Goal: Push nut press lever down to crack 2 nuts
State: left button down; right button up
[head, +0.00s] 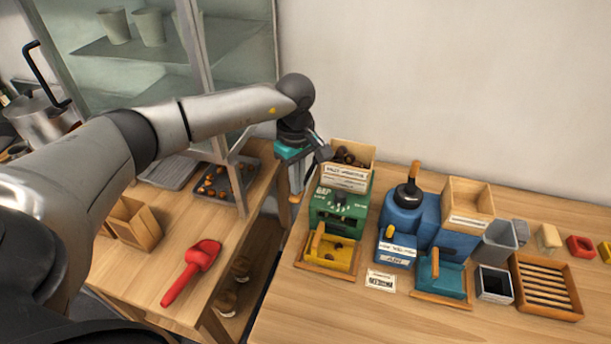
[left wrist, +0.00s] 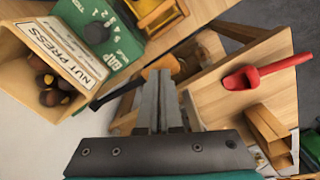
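The green nut press (head: 338,208) stands at the left end of the right-hand table, with a wooden hopper (head: 368,160) of brown nuts (head: 345,155) on top. In the left wrist view the press (left wrist: 100,35) and nuts (left wrist: 50,90) are at upper left. A dark lever (left wrist: 118,90) runs from the press's side towards my fingers, which hide part of it. A wooden knob (head: 295,198) shows just below my gripper. My left gripper (head: 297,178) is beside the press, fingers together (left wrist: 162,100). Whether they touch the lever is unclear. My right gripper is out of view.
A yellow tray (head: 330,250) sits before the press. A blue machine (head: 405,212) and wooden box (head: 468,203) stand to its right. A red scoop (head: 192,270) lies on the left table, across a gap.

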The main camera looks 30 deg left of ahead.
pick_arm(q)
jog(key=shift+f+b, duration=0.7)
jog(key=shift+f, duration=0.35)
jog(key=shift+s+f+b, duration=0.25)
jog(key=shift+f+b, duration=0.6)
jog(key=shift+f, duration=0.4)
jog(key=shift+s+f+b, duration=0.2)
jog(key=shift+f+b, duration=0.65)
jog(key=shift+f, duration=0.3)
notch_tip(320, 180, up, 9)
jog(key=p, duration=0.6)
send_over(296, 198)
jog(key=w, duration=0.2)
jog(key=shift+s+a, duration=0.1)
jog(key=shift+a, duration=0.3)
jog(key=shift+b, duration=0.3)
